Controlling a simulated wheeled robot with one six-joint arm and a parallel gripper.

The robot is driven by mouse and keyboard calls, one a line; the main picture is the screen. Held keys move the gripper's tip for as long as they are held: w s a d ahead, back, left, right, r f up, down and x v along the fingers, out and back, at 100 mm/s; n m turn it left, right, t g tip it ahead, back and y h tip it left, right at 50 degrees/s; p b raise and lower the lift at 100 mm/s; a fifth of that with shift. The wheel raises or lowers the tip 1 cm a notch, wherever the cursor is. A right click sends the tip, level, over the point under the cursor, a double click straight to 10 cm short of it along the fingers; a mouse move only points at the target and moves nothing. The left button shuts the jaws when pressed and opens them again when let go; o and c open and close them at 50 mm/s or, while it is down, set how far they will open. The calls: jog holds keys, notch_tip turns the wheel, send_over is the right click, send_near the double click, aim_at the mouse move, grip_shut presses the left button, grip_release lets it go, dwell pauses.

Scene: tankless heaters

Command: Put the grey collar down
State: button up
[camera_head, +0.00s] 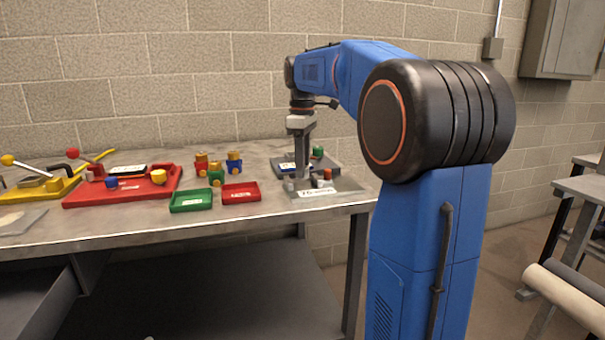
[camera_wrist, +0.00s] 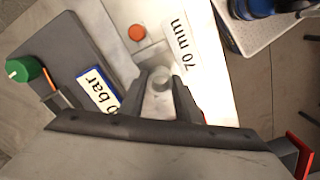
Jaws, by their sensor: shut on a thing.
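The grey collar (camera_wrist: 161,77) shows in the wrist view as a small round grey piece between my fingertips. My gripper (camera_wrist: 164,88) is shut on it and points down. In the head view my gripper (camera_head: 300,180) is low over the right end of the bench, by the plate labelled "70 mm" (camera_head: 345,184). That pale plate also shows in the wrist view (camera_wrist: 175,55), just past the fingertips. I cannot tell whether the collar touches it. In the head view the collar is too small to make out clearly.
An orange-topped peg (camera_wrist: 137,33) stands on the plate. A grey block with a "bar" label (camera_wrist: 98,88) and green knob (camera_wrist: 24,69) is close at left. Green (camera_head: 191,201) and red trays (camera_head: 241,192) lie left of my gripper. The bench edge is near.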

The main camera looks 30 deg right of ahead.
jog(key=shift+f, duration=1.25)
jog(key=shift+f, duration=0.1)
jog(key=o, duration=1.1)
notch_tip(320, 180, up, 12)
jog(key=s+a+f+m+t, duration=0.1)
jog(key=s+a+f+m, duration=0.1)
jog(key=s+a+f, duration=0.45)
jog(key=s+a+f+m+t, duration=0.15)
jog(key=s+a+f, duration=0.25)
jog(key=s, duration=0.5)
jog(key=s+a+f+m, duration=0.1)
jog(key=s+f, duration=0.4)
jog(key=f, duration=0.1)
jog(key=s+a+f+m+t, duration=0.1)
jog(key=s+a+f+m, duration=0.1)
jog(key=s+f, duration=0.2)
jog(key=s+a+f+m+t, duration=0.1)
jog(key=s+a+f, duration=0.1)
jog(key=s+f, duration=0.3)
jog(key=shift+s+a+f+m, duration=0.1)
jog(key=shift+s+f+m, duration=0.1)
jog(key=shift+f, duration=0.7)
jog(key=shift+s+a+f+m, duration=0.1)
jog(key=shift+s+f, duration=0.05)
jog(key=shift+f, duration=0.75)
